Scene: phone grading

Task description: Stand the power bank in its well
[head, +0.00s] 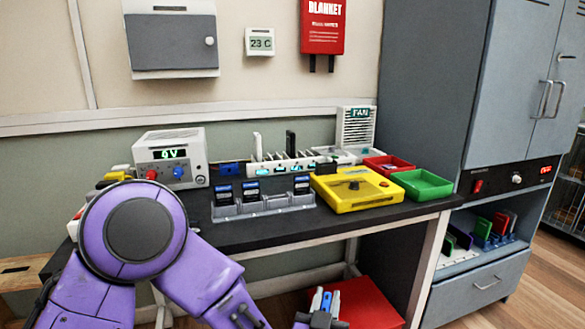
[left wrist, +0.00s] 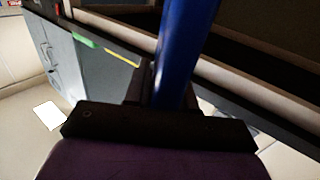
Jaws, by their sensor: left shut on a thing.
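My left gripper (head: 326,300) is at the bottom of the head view, low in front of the table. It is shut on a blue slab, probably the power bank (head: 326,301). In the left wrist view the blue slab (left wrist: 185,50) stands up from between the fingers, its far end cut off by the frame. A grey rack (head: 265,208) on the table has several wells; dark-blue, labelled blocks stand in some at the left and right, and others look empty. I cannot tell which well is the power bank's. My right gripper is not in view.
A yellow device (head: 345,194), a green tray (head: 422,192) and a red tray (head: 388,165) are right of the rack. A white slotted rack (head: 285,168) and a voltage supply (head: 170,155) stand behind. A red surface (head: 370,305) lies below the table. The table's front strip is clear.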

